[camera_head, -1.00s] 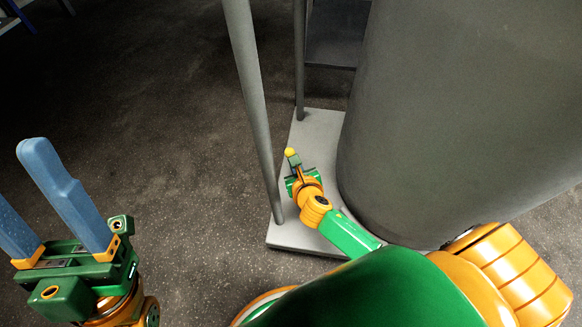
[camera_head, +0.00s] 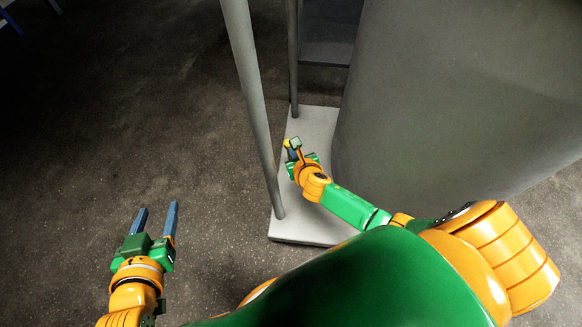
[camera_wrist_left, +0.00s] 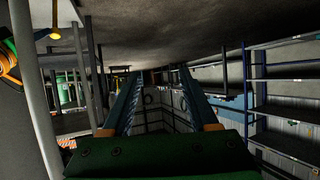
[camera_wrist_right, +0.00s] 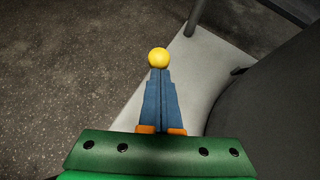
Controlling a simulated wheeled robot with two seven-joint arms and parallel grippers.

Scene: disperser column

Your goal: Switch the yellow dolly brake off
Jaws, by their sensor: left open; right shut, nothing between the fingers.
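The yellow ball knob of the brake (camera_wrist_right: 158,58) shows just beyond my right fingertips in the right wrist view. It is a small yellow spot (camera_head: 287,143) in the head view, partly hidden by my gripper, at the left edge of the grey dolly platform (camera_head: 310,229). My right gripper (camera_wrist_right: 158,72) is shut with its blue fingers together, its tips at the knob; whether they touch it I cannot tell. My left gripper (camera_head: 156,208) is open and empty over the floor, left of the dolly.
A large grey column (camera_head: 450,100) stands on the platform, right of my right gripper. A grey post (camera_head: 253,90) rises at the platform's left edge, and a second post (camera_head: 294,60) stands behind it. The dark floor (camera_head: 120,110) to the left is clear. Shelving (camera_wrist_left: 285,90) shows in the left wrist view.

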